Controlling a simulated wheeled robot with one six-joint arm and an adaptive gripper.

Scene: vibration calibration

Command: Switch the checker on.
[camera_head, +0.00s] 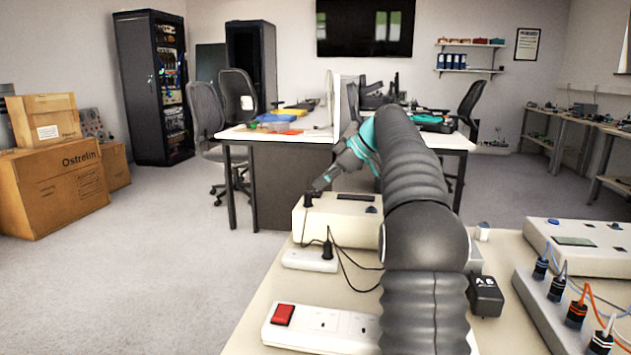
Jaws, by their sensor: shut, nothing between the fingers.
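My gripper (317,188) is shut and empty, with its tip pointing down at the left end of a cream box (337,222) on the near table. The tip is at or just above a small black part (309,199) on that box; I cannot tell whether they touch. The box has a dark display strip (356,197) on top, and my arm hides its right side. No readable label shows which box is the checker.
A white power strip (345,322) with a red switch (284,314) lies in front, partly behind my arm. A smaller white socket block (310,259) holds a black plug with a cable. A black adapter (485,295) and a strip of cabled plugs (548,310) stand right.

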